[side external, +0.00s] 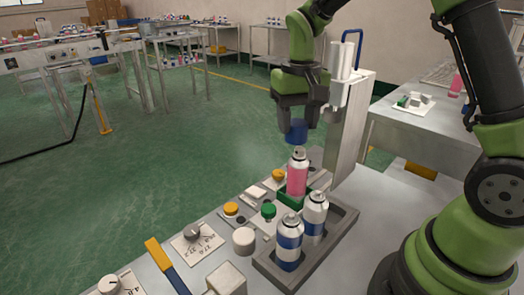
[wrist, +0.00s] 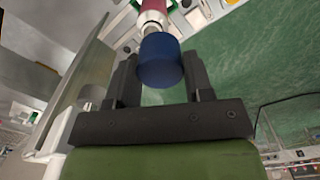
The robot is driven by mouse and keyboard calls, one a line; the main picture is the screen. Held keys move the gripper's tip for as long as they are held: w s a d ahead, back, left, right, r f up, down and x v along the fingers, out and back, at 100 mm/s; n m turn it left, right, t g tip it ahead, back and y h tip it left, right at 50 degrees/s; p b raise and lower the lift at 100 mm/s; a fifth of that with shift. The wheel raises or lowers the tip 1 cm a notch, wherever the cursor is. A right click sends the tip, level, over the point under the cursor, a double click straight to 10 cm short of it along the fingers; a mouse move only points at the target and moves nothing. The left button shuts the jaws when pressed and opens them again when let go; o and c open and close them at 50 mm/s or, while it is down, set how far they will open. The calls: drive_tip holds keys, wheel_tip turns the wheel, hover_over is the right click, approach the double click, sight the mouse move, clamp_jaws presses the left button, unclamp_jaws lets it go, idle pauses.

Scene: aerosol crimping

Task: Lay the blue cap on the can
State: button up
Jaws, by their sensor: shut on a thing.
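The blue cap (side external: 296,131) is held between the fingers of my gripper (side external: 299,108). In the wrist view the blue cap (wrist: 161,60) sits between the two dark fingers of my gripper (wrist: 160,75). A pink can (side external: 297,176) with a silver top stands upright in a green holder (side external: 289,198), just below the cap. A small gap seems to show between the cap and the can's top. In the wrist view the pink can (wrist: 152,12) is partly hidden behind the cap.
Two blue-and-white cans (side external: 289,243) (side external: 314,212) stand in a grey tray (side external: 346,215) in front of the pink can. A grey upright machine (side external: 350,125) stands close to the right of my gripper. Knobs and buttons, including a green one (side external: 268,210), lie to the left.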

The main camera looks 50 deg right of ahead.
sight(300, 148)
drive_tip(key=shift+s+d+r, duration=0.2)
drive_tip(key=shift+s+d, duration=0.05)
drive_tip(key=shift+d, duration=0.25)
drive_tip(key=shift+f, duration=2.3)
drive_tip(key=shift+f, duration=0.15)
drive_tip(key=o, duration=0.8)
drive_tip(key=shift+c, duration=0.2)
drive_tip(key=shift+r, duration=6)
